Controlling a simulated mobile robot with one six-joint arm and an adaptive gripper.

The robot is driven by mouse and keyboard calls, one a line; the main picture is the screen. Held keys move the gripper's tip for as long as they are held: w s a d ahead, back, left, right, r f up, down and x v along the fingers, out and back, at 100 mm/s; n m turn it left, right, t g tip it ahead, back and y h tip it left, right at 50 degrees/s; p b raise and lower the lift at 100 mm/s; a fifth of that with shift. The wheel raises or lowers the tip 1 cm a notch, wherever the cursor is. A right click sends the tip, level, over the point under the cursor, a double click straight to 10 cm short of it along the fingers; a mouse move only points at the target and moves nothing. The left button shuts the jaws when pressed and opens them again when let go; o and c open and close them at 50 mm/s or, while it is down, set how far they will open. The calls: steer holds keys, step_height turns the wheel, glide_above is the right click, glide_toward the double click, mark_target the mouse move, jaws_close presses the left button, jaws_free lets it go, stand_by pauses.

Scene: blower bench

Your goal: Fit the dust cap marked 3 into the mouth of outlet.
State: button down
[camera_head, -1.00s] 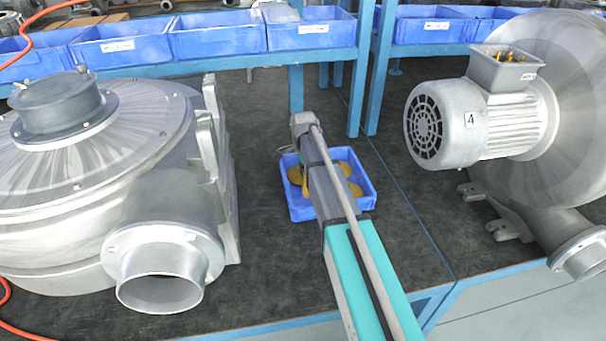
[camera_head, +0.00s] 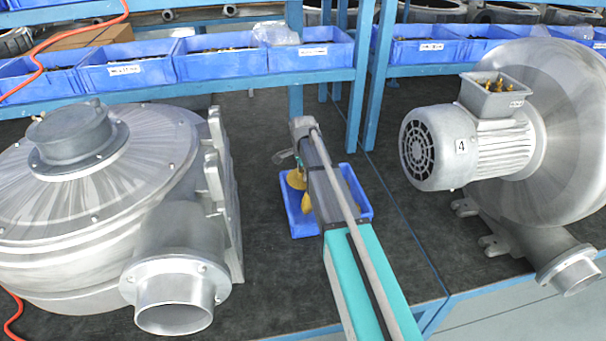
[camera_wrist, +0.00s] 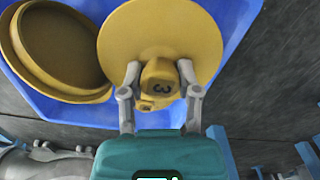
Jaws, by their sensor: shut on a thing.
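The yellow dust cap marked 3 (camera_wrist: 205,40) is a round disc with a knob, and the 3 shows on the knob in the wrist view. My gripper (camera_wrist: 160,72) is shut on that knob, one finger on each side. In the head view a yellow cap (camera_head: 296,180) shows beside my arm at the blue tray (camera_head: 364,206); the arm hides much of the tray. Another yellow cap (camera_wrist: 60,45) lies in the tray at upper left of the wrist view. The left blower's outlet (camera_head: 174,304) faces the front with an open round mouth. The right blower also has an outlet (camera_head: 572,270).
A blue shelf with blue bins (camera_head: 125,75) stands behind. Dark bench top is clear between tray and left blower. An orange hose (camera_head: 40,68) runs at left.

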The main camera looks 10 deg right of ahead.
step_height(320, 180, up, 12)
steer(key=p, duration=1.1)
steer(key=shift+s+f, duration=0.1)
steer(key=shift+s, duration=0.1)
stand_by(1.2)
